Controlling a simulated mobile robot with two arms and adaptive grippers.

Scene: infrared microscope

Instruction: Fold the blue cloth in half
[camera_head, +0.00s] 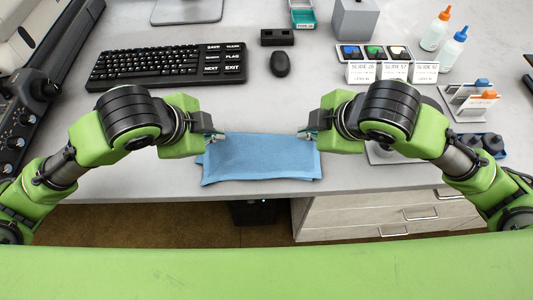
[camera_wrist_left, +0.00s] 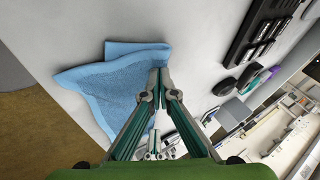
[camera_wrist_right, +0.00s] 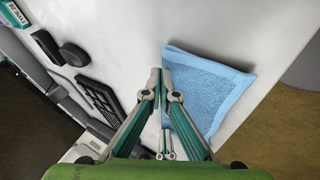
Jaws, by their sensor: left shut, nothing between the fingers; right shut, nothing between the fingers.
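The blue cloth (camera_head: 262,160) lies on the grey desk near its front edge, as a wide flat piece with a layered left edge. It also shows in the left wrist view (camera_wrist_left: 118,85) and in the right wrist view (camera_wrist_right: 208,88). My left gripper (camera_head: 218,142) is shut and empty at the cloth's back left corner. My right gripper (camera_head: 306,134) is shut and empty at the cloth's back right corner. The fingertips show closed in the left wrist view (camera_wrist_left: 158,80) and in the right wrist view (camera_wrist_right: 160,80). I cannot tell whether either tip touches the cloth.
A black keyboard (camera_head: 165,66) and a mouse (camera_head: 280,64) lie behind the cloth. Slide holders with labels (camera_head: 376,56), two dropper bottles (camera_head: 443,38) and a slide rack (camera_head: 474,102) stand at the right. Microscope controls (camera_head: 22,115) are at the left. Drawers (camera_head: 385,210) are below the desk.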

